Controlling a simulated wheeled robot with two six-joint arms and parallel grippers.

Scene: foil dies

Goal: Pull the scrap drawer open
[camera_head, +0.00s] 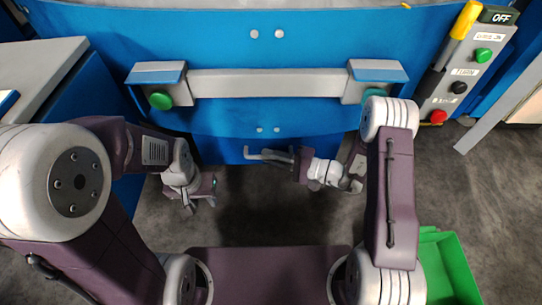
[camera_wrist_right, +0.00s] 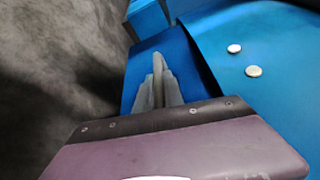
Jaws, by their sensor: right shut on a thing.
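The scrap drawer (camera_head: 225,151) is a blue front low on the blue machine, partly hidden by my right gripper. Its grey bar handle (camera_head: 256,155) sticks out toward me. My right gripper (camera_head: 284,156) is shut on the handle, reaching it from the right. In the right wrist view the grey fingers (camera_wrist_right: 158,88) lie close together in front of a blue panel, and the grip itself is hard to make out. My left gripper (camera_head: 201,204) hangs over the floor left of the drawer, apart from it, with its fingers spread and nothing between them.
Above the drawer, a wide grey bar (camera_head: 265,83) with two green buttons crosses the machine. A control box (camera_head: 463,65) with a yellow part stands at the right. A green bin (camera_head: 450,262) is on the floor at lower right. Dark floor before the drawer is clear.

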